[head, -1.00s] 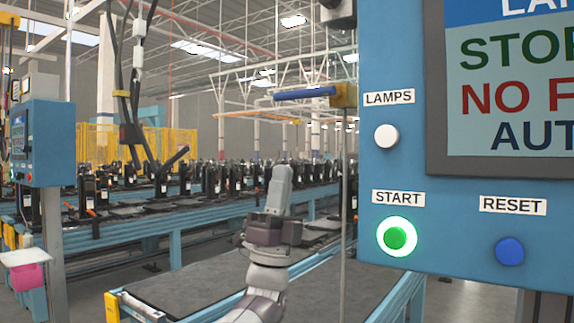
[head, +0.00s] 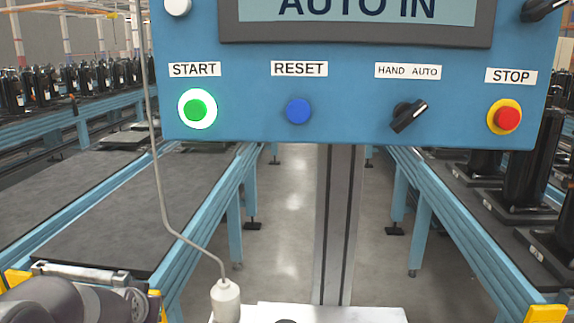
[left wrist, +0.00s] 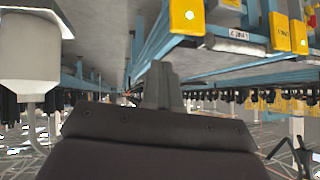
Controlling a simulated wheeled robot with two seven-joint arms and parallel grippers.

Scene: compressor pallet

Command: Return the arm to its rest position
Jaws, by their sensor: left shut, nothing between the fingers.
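My left gripper (left wrist: 162,85) shows in the left wrist view with its grey fingers together and nothing between them. In the head view only a rounded dark grey part of my left arm shows, low in the bottom left corner. The gripper itself is out of that view. My right arm and gripper are in neither view. The blue control panel (head: 350,125) stands in front of me, clear of the arm. Its START button (head: 197,109) is lit green.
The panel has a blue RESET button (head: 299,111), a HAND AUTO switch (head: 408,116) and a red STOP button (head: 508,118). Conveyors (head: 110,215) flank open floor.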

